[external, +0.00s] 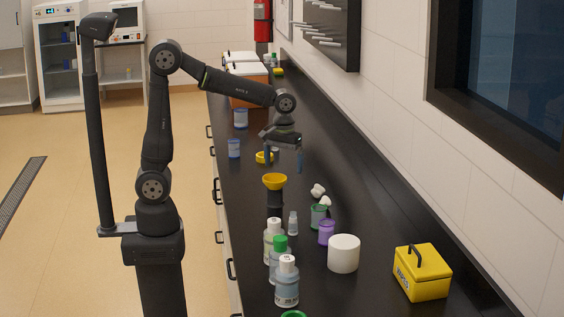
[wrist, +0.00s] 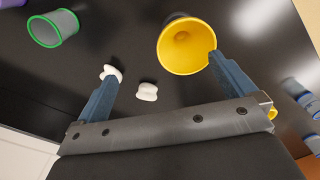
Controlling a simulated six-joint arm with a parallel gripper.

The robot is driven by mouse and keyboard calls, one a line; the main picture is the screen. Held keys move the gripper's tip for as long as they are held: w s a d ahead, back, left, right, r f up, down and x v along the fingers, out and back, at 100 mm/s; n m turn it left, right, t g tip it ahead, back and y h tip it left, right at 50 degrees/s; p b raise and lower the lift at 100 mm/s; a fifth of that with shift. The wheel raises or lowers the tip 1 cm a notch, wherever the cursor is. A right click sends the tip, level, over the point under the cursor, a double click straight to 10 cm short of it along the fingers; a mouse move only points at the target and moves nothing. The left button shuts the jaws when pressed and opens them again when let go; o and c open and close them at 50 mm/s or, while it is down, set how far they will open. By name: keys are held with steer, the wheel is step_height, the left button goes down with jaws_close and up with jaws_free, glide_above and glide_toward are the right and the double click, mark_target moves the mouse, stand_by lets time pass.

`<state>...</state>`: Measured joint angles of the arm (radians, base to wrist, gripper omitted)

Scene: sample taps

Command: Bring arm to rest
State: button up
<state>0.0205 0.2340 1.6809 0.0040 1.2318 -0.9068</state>
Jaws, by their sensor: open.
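My gripper (external: 284,156) hangs above the black bench, fingers pointing down. In the wrist view my gripper (wrist: 158,78) has its two blue fingers wide apart with nothing between them. A yellow funnel-like cup (external: 275,181) stands on a dark holder on the bench, just below and left of the fingers in the external view. The yellow cup (wrist: 184,45) also shows in the wrist view, by the right fingertip; I cannot tell whether they touch. Two small white pieces (wrist: 147,91) lie on the bench beyond the left finger.
Several bottles (external: 286,281), a green-rimmed cup (external: 318,216), a purple cup (external: 326,233), a white cylinder (external: 343,254) and a yellow box (external: 422,272) stand at the near end. The wall (external: 400,120) bounds the right side.

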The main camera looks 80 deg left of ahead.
steer(key=s+a+n, duration=0.3)
steer(key=s+a, duration=0.3)
steer(key=a, duration=0.1)
steer(key=shift+a+f, duration=0.4)
